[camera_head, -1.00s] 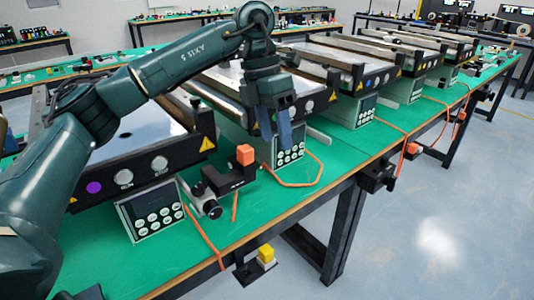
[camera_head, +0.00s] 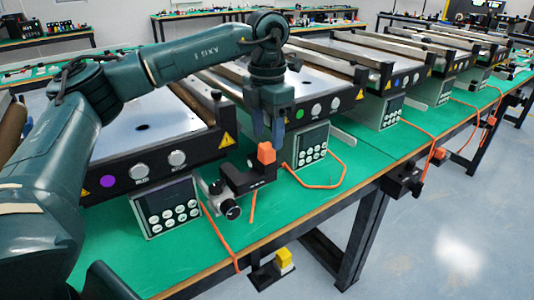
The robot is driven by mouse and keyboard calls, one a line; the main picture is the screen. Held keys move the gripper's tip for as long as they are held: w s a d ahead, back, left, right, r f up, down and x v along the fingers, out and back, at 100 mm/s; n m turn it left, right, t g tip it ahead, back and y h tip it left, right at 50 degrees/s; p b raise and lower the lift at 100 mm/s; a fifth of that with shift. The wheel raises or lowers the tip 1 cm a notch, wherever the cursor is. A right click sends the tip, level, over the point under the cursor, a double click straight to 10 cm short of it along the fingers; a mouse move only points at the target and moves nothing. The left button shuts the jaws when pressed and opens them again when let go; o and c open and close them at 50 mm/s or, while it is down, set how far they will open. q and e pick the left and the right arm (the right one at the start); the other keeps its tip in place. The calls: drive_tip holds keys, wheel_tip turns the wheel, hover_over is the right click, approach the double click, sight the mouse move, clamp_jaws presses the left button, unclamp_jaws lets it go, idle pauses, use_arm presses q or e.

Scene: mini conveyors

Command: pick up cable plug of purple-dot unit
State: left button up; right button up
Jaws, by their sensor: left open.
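The purple-dot unit is the nearest conveyor, with a purple dot (camera_head: 107,181) on its black front panel and a keypad box (camera_head: 168,207) below. An orange block (camera_head: 266,153), which looks like the cable plug, sits on a black bracket (camera_head: 245,180) at the unit's right front corner. An orange cable (camera_head: 220,237) runs from beside the keypad box over the table edge; another short orange length hangs below the bracket. My left gripper (camera_head: 267,135) is open, pointing down just above the orange block. I cannot tell whether its fingertips touch it. My right gripper is not in view.
A second conveyor with a green dot (camera_head: 299,114) and its keypad box (camera_head: 311,147) stands close behind the gripper. More conveyors line the green table (camera_head: 345,180) to the right. A yellow block (camera_head: 284,258) sits on a black part below the table edge. The floor at right is clear.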

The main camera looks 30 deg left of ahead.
sight(267, 146)
use_arm(q)
wheel_tip(267, 146, down, 4)
drive_tip(key=shift+a+r, duration=0.1)
drive_tip(key=shift+f, duration=0.2)
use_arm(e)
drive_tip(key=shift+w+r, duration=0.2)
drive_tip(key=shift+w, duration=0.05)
use_arm(q)
drive_tip(key=shift+c, duration=0.4)
drive_tip(key=c, duration=1)
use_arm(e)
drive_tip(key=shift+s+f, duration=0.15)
